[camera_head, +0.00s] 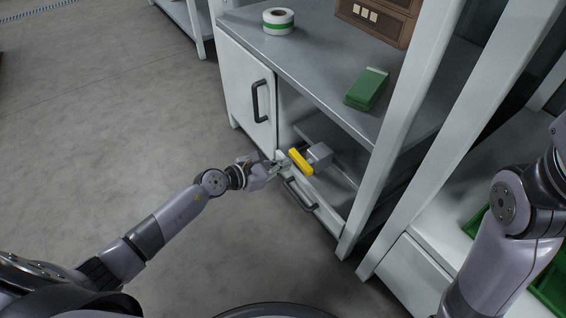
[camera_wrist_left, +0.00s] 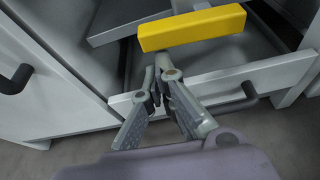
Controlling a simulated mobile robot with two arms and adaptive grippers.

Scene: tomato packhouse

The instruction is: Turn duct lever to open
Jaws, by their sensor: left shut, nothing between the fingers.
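The yellow duct lever (camera_head: 301,161) sticks out from a grey box-shaped duct (camera_head: 320,155) in the open bay of the cabinet. In the left wrist view the lever (camera_wrist_left: 192,28) lies nearly level across the top, slightly tilted. My left gripper (camera_head: 282,160) is shut and empty, close beside the lever on its left in the head view. In the left wrist view its fingertips (camera_wrist_left: 162,66) point up toward the lever's underside; I cannot tell whether they touch it. My right gripper is out of view; only part of the right arm shows.
A white cabinet door with a black handle (camera_head: 262,101) stands left of the bay. A drawer with a dark handle (camera_head: 301,196) is below the lever. The grey shelf above holds a green-and-white roll (camera_head: 278,21), a green box (camera_head: 367,89) and a brown case (camera_head: 375,20).

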